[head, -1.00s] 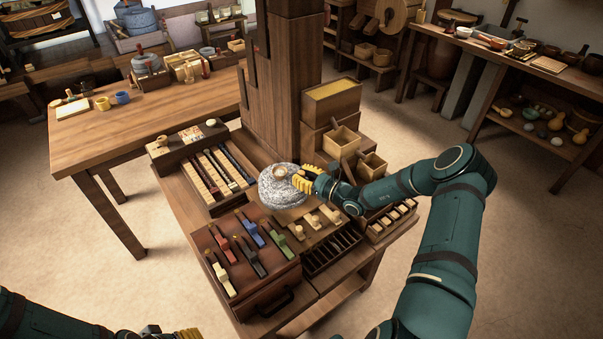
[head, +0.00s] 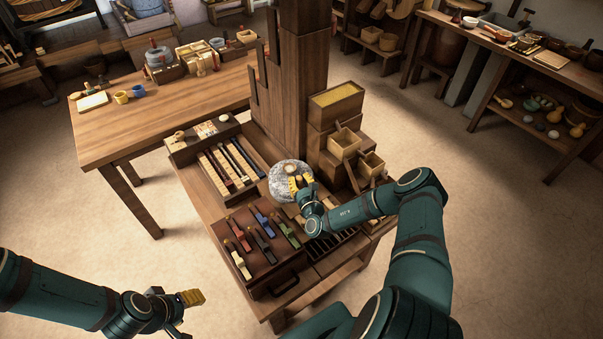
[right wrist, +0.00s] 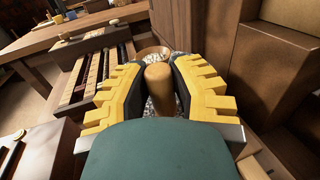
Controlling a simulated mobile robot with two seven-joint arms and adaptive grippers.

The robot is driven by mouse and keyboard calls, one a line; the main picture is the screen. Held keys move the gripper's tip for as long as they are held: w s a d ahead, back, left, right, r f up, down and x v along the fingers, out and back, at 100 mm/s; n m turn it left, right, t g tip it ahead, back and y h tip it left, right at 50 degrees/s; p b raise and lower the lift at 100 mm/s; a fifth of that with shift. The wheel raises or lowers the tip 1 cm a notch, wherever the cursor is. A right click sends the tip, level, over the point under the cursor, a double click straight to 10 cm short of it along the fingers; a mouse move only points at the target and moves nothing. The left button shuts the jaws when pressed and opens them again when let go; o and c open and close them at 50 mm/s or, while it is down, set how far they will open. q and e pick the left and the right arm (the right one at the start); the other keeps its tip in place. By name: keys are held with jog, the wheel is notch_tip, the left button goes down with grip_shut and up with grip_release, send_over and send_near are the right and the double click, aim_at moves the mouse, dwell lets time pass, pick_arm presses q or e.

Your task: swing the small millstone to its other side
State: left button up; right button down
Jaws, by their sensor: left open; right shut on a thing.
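The small millstone (head: 286,185) is a round, speckled grey stone lying on the wooden bench, with a small wooden ring (head: 291,169) at its middle. My right gripper (head: 298,184) is over the stone's near right part in the head view. In the right wrist view my right gripper (right wrist: 159,95) is shut around an upright wooden handle (right wrist: 160,78). A little speckled stone shows around the handle there; the rest is hidden by the fingers. My left gripper (head: 176,296) is open and empty at the lower left, away from the bench.
A dark post (head: 297,90) stands right behind the stone. Wooden boxes (head: 336,105) stand to its right. A rack of bars (head: 229,165) lies left, and a case with coloured-handled tools (head: 262,238) in front. Open floor separates my left gripper from the bench.

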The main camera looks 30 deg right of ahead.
jog(key=shift+a+m+h+p, duration=0.25)
jog(key=shift+m+h+p, duration=0.15)
jog(key=shift+h, duration=0.2)
jog(key=c, duration=0.8)
grip_release()
jog(key=shift+w, duration=0.1)
jog(key=shift+o, duration=0.2)
jog(key=v, duration=1.2)
jog(key=shift+r, duration=0.15)
